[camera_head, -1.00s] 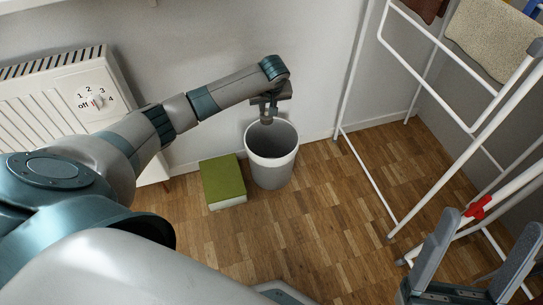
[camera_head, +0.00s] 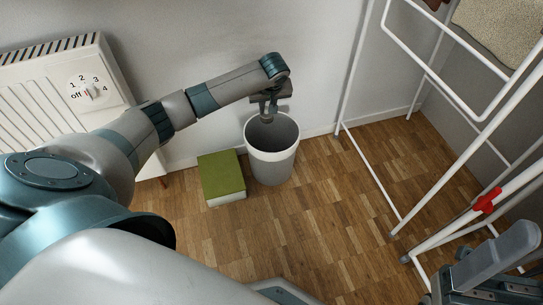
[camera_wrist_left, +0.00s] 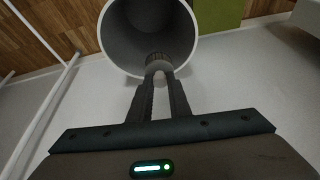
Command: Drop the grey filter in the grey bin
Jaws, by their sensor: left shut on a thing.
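The grey bin (camera_head: 271,160) is an open, pale round bucket standing upright on the wood floor near the wall. My left gripper (camera_head: 267,112) is above its mouth, pointing down. In the left wrist view, the left gripper's two fingers (camera_wrist_left: 158,88) are shut on the grey filter (camera_wrist_left: 157,61), a small ribbed cylinder with a pale end. The filter is over the opening of the bin (camera_wrist_left: 107,50). In the head view, the filter (camera_head: 267,118) is small and partly hidden. My right gripper (camera_head: 490,262) is at the lower right, away from the bin, its jaw gap unclear.
A green-topped box (camera_head: 222,176) stands just left of the bin. A white heater (camera_head: 75,95) with a dial is at the left. A white drying rack (camera_head: 378,170) with cloths stands at the right, close to my right gripper. Floor between bin and rack is clear.

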